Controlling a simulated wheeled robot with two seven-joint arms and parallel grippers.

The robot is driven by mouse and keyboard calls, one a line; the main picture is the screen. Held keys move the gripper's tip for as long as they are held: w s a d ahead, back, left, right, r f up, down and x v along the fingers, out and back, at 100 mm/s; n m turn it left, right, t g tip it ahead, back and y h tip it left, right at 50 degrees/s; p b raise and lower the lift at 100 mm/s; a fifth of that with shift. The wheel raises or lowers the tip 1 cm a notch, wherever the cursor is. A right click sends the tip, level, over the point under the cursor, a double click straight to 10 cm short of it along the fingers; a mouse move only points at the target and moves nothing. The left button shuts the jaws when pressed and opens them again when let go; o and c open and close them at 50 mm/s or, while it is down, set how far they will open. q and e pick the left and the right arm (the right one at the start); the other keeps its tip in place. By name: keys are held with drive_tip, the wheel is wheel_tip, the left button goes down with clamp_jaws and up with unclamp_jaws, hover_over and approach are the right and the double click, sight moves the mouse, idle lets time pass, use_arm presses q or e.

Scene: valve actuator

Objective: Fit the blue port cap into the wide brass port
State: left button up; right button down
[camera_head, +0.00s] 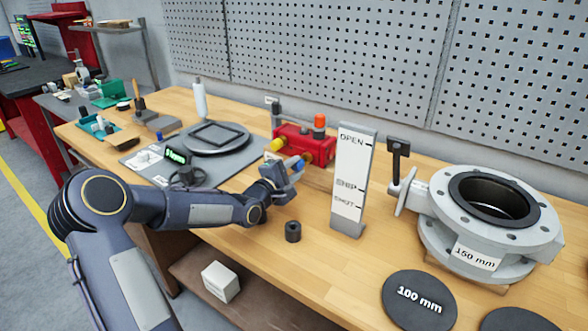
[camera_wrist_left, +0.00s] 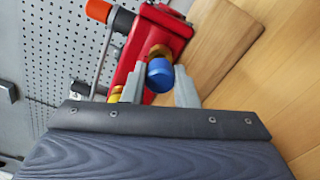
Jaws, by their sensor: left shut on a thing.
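The blue port cap (camera_wrist_left: 160,76) sits between the two grey fingers of my left gripper (camera_wrist_left: 160,70), which is shut on it. In the head view my left gripper (camera_head: 289,171) is at the near side of the red actuator (camera_head: 312,146), with a little of the cap (camera_head: 299,165) showing. In the wrist view the red actuator body (camera_wrist_left: 158,38) lies just beyond the cap. A brass port (camera_wrist_left: 158,51) shows right behind the cap, partly hidden by it. I cannot tell whether they touch. A yellow fitting (camera_head: 276,145) is on the actuator's left. My right gripper is out of view.
A white OPEN/SHUT sign (camera_head: 352,180) stands right of the gripper. A large grey valve (camera_head: 488,215) stands at right. A grey mat (camera_head: 222,165) with a round plate is at left.

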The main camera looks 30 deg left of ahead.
sight(295, 168)
use_arm(q)
drive_tip(key=shift+w+d, duration=0.1)
drive_tip(key=shift+w, duration=0.95)
drive_tip(key=o, duration=1)
drive_tip(key=s, duration=0.7)
drive_tip(key=shift+s+a, duration=0.3)
drive_tip(key=shift+s, duration=0.05)
